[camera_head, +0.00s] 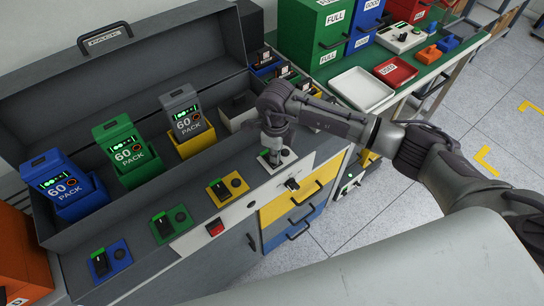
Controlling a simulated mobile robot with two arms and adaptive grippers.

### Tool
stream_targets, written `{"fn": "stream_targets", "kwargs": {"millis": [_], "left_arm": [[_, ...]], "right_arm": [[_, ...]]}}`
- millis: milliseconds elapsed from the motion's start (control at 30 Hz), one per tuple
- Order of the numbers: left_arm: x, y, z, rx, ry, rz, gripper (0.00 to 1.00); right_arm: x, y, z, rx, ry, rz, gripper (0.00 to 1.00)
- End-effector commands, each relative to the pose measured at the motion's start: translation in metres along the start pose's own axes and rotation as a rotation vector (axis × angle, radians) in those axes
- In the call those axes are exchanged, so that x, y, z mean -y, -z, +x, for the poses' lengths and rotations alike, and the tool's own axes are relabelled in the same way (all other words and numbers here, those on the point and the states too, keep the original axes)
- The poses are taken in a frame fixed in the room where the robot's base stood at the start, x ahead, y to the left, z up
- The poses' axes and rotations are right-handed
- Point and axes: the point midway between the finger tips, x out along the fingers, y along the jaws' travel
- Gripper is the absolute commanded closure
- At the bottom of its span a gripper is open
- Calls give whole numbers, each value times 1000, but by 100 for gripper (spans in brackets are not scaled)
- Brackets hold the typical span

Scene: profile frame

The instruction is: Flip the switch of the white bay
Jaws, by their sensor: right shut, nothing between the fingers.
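The white switch plate (288,155) is on the front ledge of the grey cabinet, at the right end of a row of coloured plates. My right gripper (272,157) is shut and points straight down over this plate, with its fingertips at or just above the switch. The gripper partly hides the switch, so its position and any contact cannot be told. A small green patch shows beside the fingers. The white bay (232,122) is behind the gripper and partly hidden by it; I see no pack standing in it. My left gripper is not in view.
A blue pack (57,187), a green pack (122,155) and a grey pack (186,122) in the yellow bay stand to the left. Yellow (222,193), green (164,227) and blue (116,262) switch plates continue the row. A green bench (435,72) holds bins and trays.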

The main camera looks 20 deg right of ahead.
Motion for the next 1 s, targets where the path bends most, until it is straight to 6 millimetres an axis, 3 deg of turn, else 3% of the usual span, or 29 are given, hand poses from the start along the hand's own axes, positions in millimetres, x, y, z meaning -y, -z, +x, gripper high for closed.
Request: {"fn": "stream_targets", "kwargs": {"millis": [467,1000], "left_arm": [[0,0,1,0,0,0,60],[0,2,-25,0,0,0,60]], "right_arm": [[0,1,2,-2,-1,0,100],[0,0,-43,0,0,-1,100]]}}
